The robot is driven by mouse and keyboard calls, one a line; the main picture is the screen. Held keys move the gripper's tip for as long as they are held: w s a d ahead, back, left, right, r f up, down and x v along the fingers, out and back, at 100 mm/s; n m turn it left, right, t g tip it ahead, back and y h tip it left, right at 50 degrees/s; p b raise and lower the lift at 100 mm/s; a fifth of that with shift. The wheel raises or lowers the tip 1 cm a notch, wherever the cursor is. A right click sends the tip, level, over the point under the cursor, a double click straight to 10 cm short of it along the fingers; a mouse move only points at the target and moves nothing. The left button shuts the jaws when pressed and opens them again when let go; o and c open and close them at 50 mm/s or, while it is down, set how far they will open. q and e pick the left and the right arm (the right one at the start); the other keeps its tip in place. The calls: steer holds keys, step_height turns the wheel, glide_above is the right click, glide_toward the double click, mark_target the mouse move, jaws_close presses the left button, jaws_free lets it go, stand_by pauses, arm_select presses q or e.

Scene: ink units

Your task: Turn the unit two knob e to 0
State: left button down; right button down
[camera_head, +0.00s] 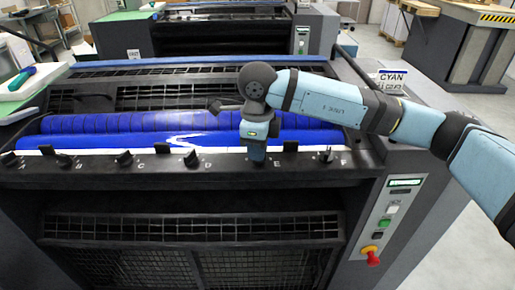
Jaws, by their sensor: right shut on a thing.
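The ink unit with the blue roller (130,122) fills the middle of the view. Its dark front rail carries a row of black knobs with white letters A to F. My right gripper (257,160) points down onto the rail just left of the letter E. It is shut on knob e, which is mostly hidden by the fingers, so its pointer setting cannot be read. Knob d (190,158) stands to its left and knob f (326,156) to its right. My left gripper is not in view.
The right front panel has a small display (405,183), buttons and a red emergency knob (371,255). Another unit (220,32) stands behind. A white tray with tools (30,85) is at the left.

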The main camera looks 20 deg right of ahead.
steer(key=c, duration=1.2)
jaws_free()
steer(key=shift+r, duration=0.1)
arm_select(q)
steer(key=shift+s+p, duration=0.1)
steer(key=shift+p, duration=0.3)
arm_select(e)
step_height(320, 180, up, 14)
steer(key=shift+f, duration=0.15)
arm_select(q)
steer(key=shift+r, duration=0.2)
arm_select(e)
steer(key=shift+a+f, duration=0.1)
